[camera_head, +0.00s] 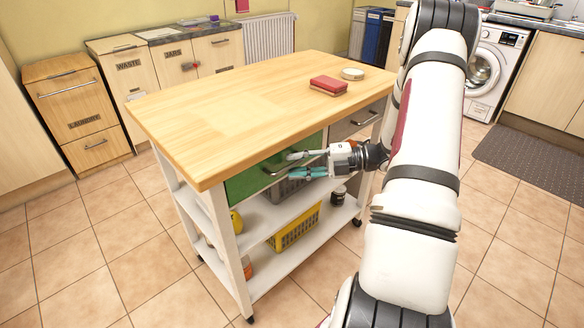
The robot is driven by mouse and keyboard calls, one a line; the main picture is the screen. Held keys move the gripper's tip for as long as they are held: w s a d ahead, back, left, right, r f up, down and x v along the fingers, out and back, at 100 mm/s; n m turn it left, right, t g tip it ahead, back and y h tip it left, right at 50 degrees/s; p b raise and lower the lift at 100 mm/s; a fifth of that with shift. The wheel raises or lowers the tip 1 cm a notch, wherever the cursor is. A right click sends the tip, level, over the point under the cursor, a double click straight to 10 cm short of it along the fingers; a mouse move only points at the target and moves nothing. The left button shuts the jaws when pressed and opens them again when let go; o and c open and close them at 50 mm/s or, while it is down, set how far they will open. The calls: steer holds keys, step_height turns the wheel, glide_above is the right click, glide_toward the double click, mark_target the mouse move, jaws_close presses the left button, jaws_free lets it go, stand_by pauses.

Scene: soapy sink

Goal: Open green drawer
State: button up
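The green drawer (243,184) is under the wooden top of the white kitchen cart, on its near side. Its front looks flush with the cart, so it appears closed. Its metal handle (268,171) is partly hidden by my gripper. My gripper (293,165) is in front of the drawer's right half, pointing left. Its two fingers are apart, one above the other, with the tips close to the right end of the handle. I cannot tell whether they touch the handle or the drawer front.
The cart's wooden top (220,120) carries a red block-like item (328,86) and a round tin (352,74). A grey drawer (352,122) is right of the green one. Shelves below hold a yellow basket (296,228) and a dark jar (338,195). Tiled floor at front left is clear.

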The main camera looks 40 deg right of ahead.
steer(key=shift+w+a+f, duration=0.1)
steer(key=shift+w+a, duration=0.4)
steer(key=shift+a, duration=0.05)
steer(key=shift+c, duration=0.6)
jaws_close()
steer(key=s+p, duration=0.9)
steer(key=s, duration=1.5)
steer(key=shift+d, duration=0.45)
steer(key=shift+o, duration=0.6)
jaws_free()
